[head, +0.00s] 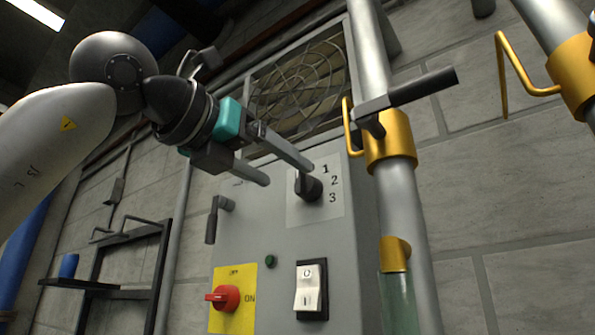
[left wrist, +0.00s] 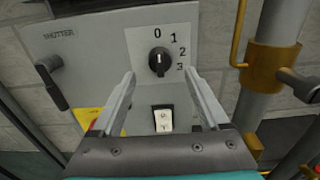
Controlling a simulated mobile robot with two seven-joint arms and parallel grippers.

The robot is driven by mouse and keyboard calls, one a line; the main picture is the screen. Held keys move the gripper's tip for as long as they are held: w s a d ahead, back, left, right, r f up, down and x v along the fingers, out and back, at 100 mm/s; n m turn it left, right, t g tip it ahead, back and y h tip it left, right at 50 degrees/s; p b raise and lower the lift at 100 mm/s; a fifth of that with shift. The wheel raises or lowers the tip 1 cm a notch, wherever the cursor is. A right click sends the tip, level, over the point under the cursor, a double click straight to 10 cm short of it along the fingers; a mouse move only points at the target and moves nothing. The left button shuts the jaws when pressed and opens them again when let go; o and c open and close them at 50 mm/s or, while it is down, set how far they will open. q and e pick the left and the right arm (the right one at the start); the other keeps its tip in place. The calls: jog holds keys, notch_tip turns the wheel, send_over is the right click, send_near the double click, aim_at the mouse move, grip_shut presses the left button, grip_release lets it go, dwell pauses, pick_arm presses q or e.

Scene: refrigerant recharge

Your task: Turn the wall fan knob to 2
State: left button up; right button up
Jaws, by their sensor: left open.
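The fan knob (head: 308,187) is a black rotary knob on a light plate on the grey wall box. In the left wrist view the knob (left wrist: 159,63) has the marks 0, 1, 2 and 3 around its upper and right side; its grip stands about upright and seems to point at 0. My left gripper (head: 288,175) is open and empty, its two fingers reaching toward the knob. In the left wrist view the left gripper (left wrist: 160,73) has its fingertips on either side of the knob, apart from it. My right gripper is not in view.
Below the knob are a white rocker switch (head: 310,288), a green button (head: 270,260) and a red rotary switch (head: 223,297). A shutter handle (head: 216,218) juts out at left. A pipe with a black-handled valve (head: 422,87) stands close on the right. A caged fan (head: 300,85) is above.

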aim_at(298, 181)
pick_arm(q)
jog(key=p+x, duration=0.1)
jog(key=x, duration=0.4)
jog(key=shift+w+d, duration=0.1)
jog(key=shift+w, duration=0.1)
grip_shut()
dwell(0.5)
